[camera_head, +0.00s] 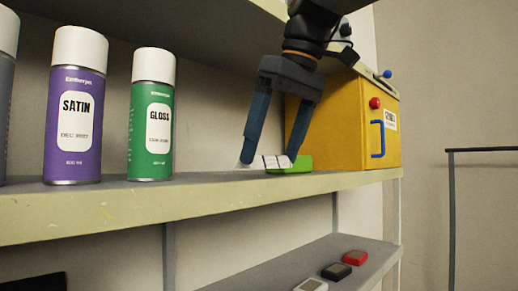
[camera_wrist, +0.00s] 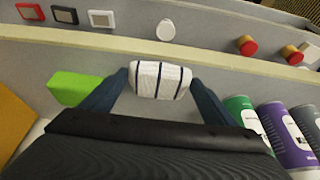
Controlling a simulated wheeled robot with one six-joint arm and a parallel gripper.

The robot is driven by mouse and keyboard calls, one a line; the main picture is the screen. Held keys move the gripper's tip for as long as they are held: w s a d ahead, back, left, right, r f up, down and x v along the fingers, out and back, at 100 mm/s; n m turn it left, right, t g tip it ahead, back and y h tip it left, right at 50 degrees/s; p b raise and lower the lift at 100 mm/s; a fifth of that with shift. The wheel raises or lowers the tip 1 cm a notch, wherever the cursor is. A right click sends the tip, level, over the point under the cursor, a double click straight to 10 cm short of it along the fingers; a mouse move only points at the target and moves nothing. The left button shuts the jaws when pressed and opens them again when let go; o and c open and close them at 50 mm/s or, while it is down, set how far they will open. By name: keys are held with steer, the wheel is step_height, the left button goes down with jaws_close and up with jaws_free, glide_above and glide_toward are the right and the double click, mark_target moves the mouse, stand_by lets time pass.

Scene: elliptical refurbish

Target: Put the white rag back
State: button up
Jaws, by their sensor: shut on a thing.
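The white rag (camera_wrist: 160,80) has dark stripes and sits between the fingertips of my gripper (camera_wrist: 160,82) in the wrist view. My gripper is shut on it. In the head view my gripper (camera_head: 267,162) points down at the upper shelf (camera_head: 210,195), and the rag (camera_head: 262,162) shows between its tips, at or just above the shelf surface. I cannot tell whether the rag touches the shelf.
A green block (camera_head: 290,165) lies close by the rag, beside a yellow box (camera_head: 355,125) with a blue handle. Green (camera_head: 152,115) and purple (camera_head: 76,110) spray cans stand to the left. A lower shelf (camera_head: 285,268) holds small red, black and white items.

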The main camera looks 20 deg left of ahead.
steer(key=a, duration=0.1)
steer(key=w+a+p, duration=0.1)
steer(key=a, duration=0.1)
steer(key=shift+w+r, duration=0.1)
steer(key=shift+w, duration=0.1)
steer(key=shift+w+a+f+p, duration=0.15)
steer(key=shift+a+f+p, duration=0.1)
steer(key=shift+p, duration=0.2)
steer(key=shift+d+f, duration=0.1)
steer(key=shift+f, duration=0.55)
steer(key=o, duration=0.9)
steer(key=b+v, duration=0.1)
steer(key=v, duration=1.1)
